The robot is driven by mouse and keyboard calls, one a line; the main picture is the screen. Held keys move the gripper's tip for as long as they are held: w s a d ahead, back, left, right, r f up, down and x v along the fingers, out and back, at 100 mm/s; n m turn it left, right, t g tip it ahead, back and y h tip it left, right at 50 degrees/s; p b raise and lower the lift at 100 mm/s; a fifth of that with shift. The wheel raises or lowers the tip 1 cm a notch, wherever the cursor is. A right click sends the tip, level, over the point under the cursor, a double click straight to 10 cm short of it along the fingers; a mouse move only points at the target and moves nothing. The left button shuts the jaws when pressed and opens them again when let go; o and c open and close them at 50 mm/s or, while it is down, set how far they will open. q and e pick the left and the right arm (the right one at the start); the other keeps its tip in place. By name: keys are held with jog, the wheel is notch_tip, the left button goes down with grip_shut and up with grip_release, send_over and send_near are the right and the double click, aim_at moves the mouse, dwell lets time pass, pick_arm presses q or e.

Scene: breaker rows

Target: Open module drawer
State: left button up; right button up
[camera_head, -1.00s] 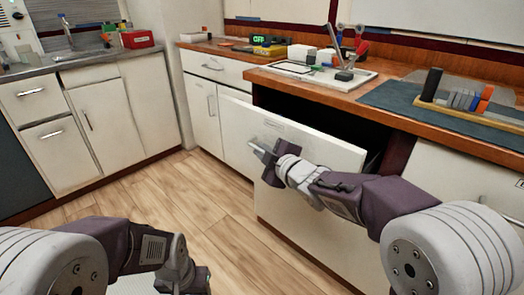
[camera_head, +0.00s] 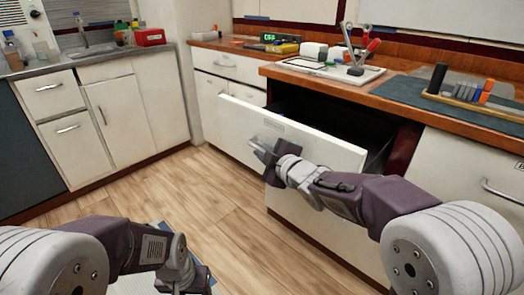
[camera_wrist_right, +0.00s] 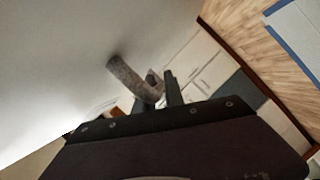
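The white module drawer (camera_head: 300,140) is pulled well out from under the wooden counter. Its dark inside shows behind the front panel. My right gripper (camera_head: 262,150) is at the outer face of the drawer front and hides the handle in the head view. In the right wrist view, the curved grey handle (camera_wrist_right: 130,76) runs in between the two dark fingers of my right gripper (camera_wrist_right: 157,94), which look shut on it. My left gripper (camera_head: 185,281) is low at the bottom of the head view, away from the drawer; its fingers do not show clearly.
The counter (camera_head: 340,88) above bears a white tray (camera_head: 325,72) with tools and a dark mat (camera_head: 410,92) with a module rack. A closed white cabinet with a handle (camera_head: 500,190) stands at right. Wooden floor (camera_head: 190,190) is free at left.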

dwell(0.3)
jog(key=shift+s+d+r, duration=0.15)
jog(key=shift+s+d, duration=0.05)
jog(key=shift+s, duration=0.05)
jog(key=p+v, duration=0.3)
jog(key=v, duration=0.5)
jog(key=shift+s, duration=0.2)
